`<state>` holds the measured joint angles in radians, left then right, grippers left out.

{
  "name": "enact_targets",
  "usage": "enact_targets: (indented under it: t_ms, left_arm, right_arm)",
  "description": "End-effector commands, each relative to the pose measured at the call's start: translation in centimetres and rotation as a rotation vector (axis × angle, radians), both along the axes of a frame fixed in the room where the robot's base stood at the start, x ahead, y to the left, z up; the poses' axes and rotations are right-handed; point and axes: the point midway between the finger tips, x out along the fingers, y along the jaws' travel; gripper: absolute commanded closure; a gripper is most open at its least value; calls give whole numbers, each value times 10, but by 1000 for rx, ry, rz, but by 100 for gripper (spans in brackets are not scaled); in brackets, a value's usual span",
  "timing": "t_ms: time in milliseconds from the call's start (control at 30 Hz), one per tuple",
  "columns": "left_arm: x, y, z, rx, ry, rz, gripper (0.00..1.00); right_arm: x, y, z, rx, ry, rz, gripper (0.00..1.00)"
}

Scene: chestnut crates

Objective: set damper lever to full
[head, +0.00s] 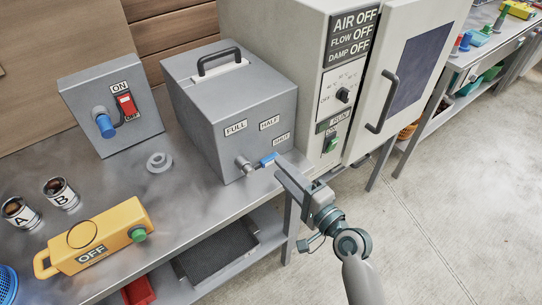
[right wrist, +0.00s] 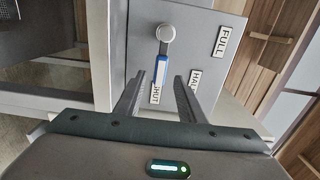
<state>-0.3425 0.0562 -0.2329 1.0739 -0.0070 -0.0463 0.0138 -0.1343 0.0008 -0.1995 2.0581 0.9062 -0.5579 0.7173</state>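The damper lever has a blue handle (head: 268,159) on a round metal hub (head: 243,165), on the front of a grey box (head: 215,115). Labels FULL (head: 236,128), HALF (head: 269,123) and SHUT (head: 281,138) sit around it. In the right wrist view the lever (right wrist: 161,72) points from its hub (right wrist: 165,33) toward the SHUT label, which it partly covers. My right gripper (head: 281,168) is at the handle's end. In the right wrist view my right gripper (right wrist: 157,88) is open, with a finger on each side of the handle and gaps visible. My left gripper is out of view.
A cream cabinet (head: 312,50) reading DAMP OFF, with a handled door (head: 405,80), stands right of the box. On the metal bench (head: 185,205) are a switch box (head: 95,95), a yellow OFF box (head: 95,240), two cups and a grey ring (head: 159,162).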

Motion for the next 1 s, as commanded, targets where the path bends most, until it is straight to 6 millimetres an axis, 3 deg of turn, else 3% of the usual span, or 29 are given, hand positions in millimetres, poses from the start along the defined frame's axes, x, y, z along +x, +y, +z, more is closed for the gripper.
enact_targets:
  t_ms: [300, 767, 800, 933, 1000]
  left_arm:
    - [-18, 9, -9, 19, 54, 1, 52]
    - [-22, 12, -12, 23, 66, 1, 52]
    - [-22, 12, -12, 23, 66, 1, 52]
    - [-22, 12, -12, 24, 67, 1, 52]
    - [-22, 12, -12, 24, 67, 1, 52]
  right_arm:
    - [38, 27, 1, 1, 1, 0, 64]
    - [46, 34, 0, 0, 0, 0, 64]
    - [46, 34, 0, 0, 0, 0, 66]
    - [46, 34, 0, 0, 0, 0, 98]
    - [46, 34, 0, -1, 1, 0, 100]
